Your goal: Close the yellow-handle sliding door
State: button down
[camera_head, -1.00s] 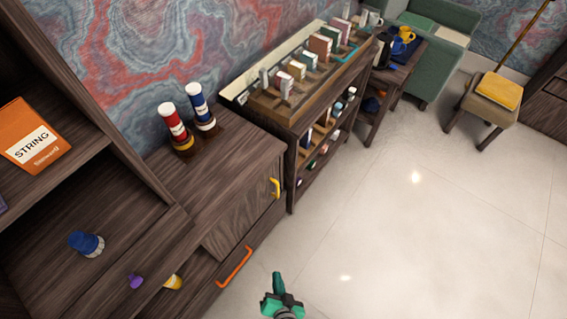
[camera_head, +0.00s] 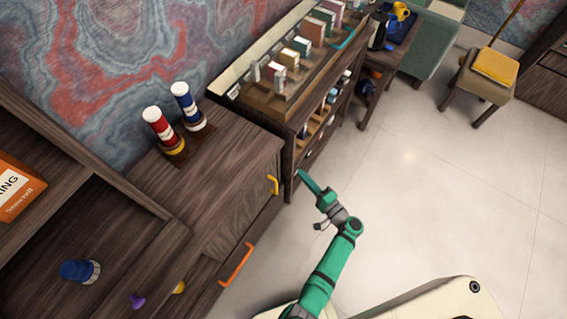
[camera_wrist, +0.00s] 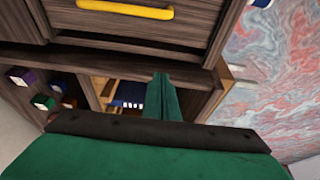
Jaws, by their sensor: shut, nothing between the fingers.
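The yellow handle (camera_head: 272,185) sits near the right end of the dark wooden sliding door (camera_head: 232,218) on the low cabinet's front. To the door's left the cabinet front is open, with a purple item (camera_head: 137,301) showing there. My green gripper (camera_head: 307,181) is shut and empty, in front of the cabinet's right end, to the right of the handle and apart from it. In the wrist view the handle (camera_wrist: 125,9) is at the top edge, and the closed fingers (camera_wrist: 163,82) are below it and slightly right.
An orange handle (camera_head: 235,265) sits lower on the cabinet. Red (camera_head: 160,128) and blue (camera_head: 187,104) cylinders stand on its top. A shelf unit (camera_head: 300,95) with small boxes stands close on the right. Open floor (camera_head: 430,190) lies to the right.

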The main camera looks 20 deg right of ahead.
jog(key=w+a, duration=0.3)
jog(key=w, duration=0.2)
jog(key=w+a, duration=0.2)
jog(key=shift+w+a+r, duration=0.1)
jog(key=shift+w+a, duration=0.15)
jog(key=shift+a, duration=0.1)
jog(key=shift+s+a, duration=0.2)
jog(key=shift+s, duration=0.05)
jog(key=shift+s+a, duration=0.1)
